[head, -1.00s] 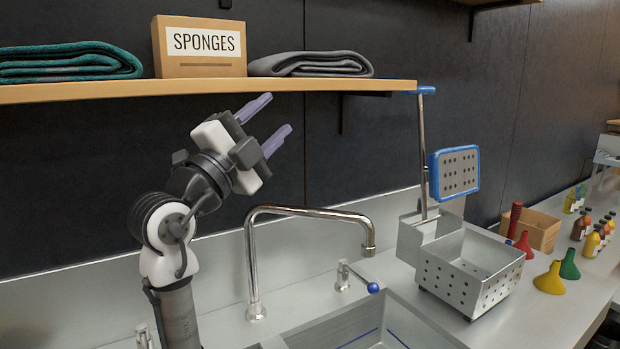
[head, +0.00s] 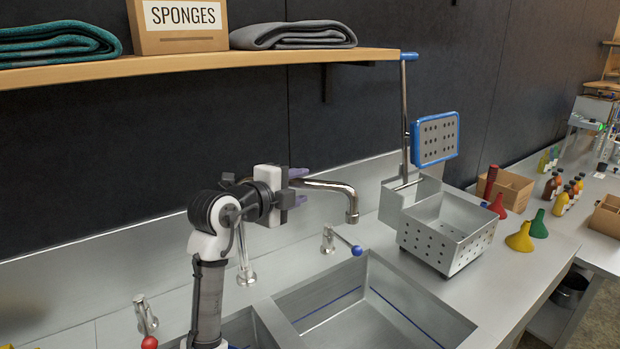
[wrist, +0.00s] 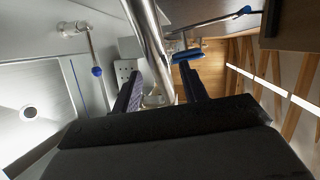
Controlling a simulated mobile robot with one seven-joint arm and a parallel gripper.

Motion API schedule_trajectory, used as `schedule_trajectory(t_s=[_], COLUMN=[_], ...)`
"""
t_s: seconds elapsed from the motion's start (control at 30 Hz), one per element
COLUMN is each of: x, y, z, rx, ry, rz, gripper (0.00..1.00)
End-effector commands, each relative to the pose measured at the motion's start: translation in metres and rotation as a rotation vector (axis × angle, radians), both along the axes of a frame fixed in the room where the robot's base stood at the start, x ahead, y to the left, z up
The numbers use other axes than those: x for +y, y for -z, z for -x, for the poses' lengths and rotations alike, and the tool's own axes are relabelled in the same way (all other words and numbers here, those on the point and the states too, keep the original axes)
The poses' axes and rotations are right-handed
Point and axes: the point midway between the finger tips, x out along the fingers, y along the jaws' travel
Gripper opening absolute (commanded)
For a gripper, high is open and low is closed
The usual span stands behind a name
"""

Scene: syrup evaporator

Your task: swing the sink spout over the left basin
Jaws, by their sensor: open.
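The chrome sink spout (head: 335,186) rises from the deck behind the basins and bends right, its downturned outlet on the right basin's side. My gripper (head: 299,187) is at the spout's horizontal arm, open, with purple fingers. In the wrist view the spout (wrist: 150,45) runs between the two open fingers (wrist: 160,92); contact cannot be told. My arm hides part of the spout's riser. The left basin (head: 262,335) shows only partly, at the bottom edge beside my arm. The right basin (head: 325,310) is in fuller view.
A blue-knobbed tap lever (head: 345,240) stands right of the spout base, a red-knobbed one (head: 148,325) left. A perforated metal box (head: 440,238) with a blue-framed panel (head: 435,139) stands right of the right basin. A wooden shelf (head: 200,64) hangs above.

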Motion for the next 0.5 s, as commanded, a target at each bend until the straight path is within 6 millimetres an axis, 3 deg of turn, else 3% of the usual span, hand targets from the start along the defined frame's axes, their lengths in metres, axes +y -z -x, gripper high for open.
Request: schedule_trajectory(t_s=[0.2, 0.5], x=[-0.020, -0.028], y=[0.004, 0.008], z=[-0.027, -0.037], rx=[0.001, -0.001], ry=[0.000, -0.001], rz=[0.002, 0.000], gripper=[0.43, 0.43])
